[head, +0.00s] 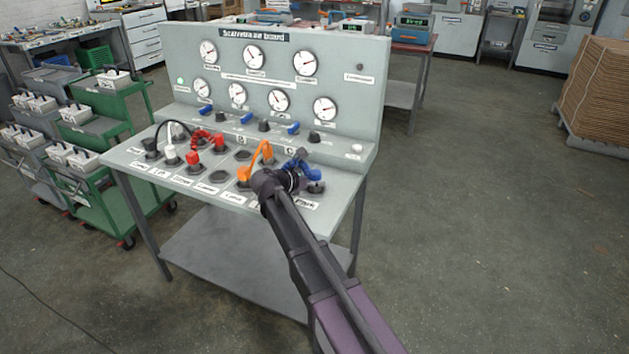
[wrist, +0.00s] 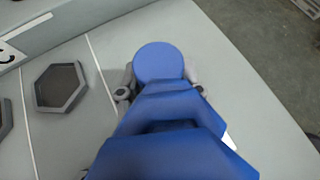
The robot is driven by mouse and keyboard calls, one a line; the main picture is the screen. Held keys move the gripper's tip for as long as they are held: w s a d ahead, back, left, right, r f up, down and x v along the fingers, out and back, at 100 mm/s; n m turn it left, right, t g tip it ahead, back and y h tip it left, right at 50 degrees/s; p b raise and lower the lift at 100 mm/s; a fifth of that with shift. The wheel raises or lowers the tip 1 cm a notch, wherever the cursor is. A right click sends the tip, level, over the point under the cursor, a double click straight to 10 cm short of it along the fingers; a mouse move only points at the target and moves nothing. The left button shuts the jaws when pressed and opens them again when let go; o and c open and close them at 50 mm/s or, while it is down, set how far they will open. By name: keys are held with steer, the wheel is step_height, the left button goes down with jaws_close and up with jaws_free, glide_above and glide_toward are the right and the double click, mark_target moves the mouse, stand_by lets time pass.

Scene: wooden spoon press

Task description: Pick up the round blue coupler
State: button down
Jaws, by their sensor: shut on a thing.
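The round blue coupler (wrist: 160,62) fills the upper middle of the wrist view, its round flat end facing the camera. A thick segmented blue hose (wrist: 165,130) runs from it toward the bottom of the view. My gripper (wrist: 161,88) has a grey finger on each side of the coupler and is shut on it. In the head view my gripper (head: 284,181) is over the right part of the board's shelf, beside the blue hose (head: 302,166). The coupler's underside is hidden, so I cannot tell whether it touches the shelf.
An orange hose (head: 262,152) is just left of my gripper, with red couplers (head: 218,143) further left. An empty hexagonal socket (wrist: 60,87) lies left of the coupler. The gauge panel (head: 330,55) rises behind. Open floor (head: 480,220) lies to the right.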

mark_target(315, 172)
steer(key=shift+r+p, duration=1.65)
steer(key=shift+r, duration=0.15)
steer(key=s+a, duration=0.3)
steer(key=s, duration=0.1)
steer(key=s+a+r+p, duration=0.1)
steer(key=s+a, duration=0.6)
steer(key=shift+s+a+r, duration=0.15)
steer(key=shift+s+a, duration=0.25)
steer(key=shift+r, duration=0.1)
step_height(315, 172, up, 14)
steer(key=p, duration=1.4)
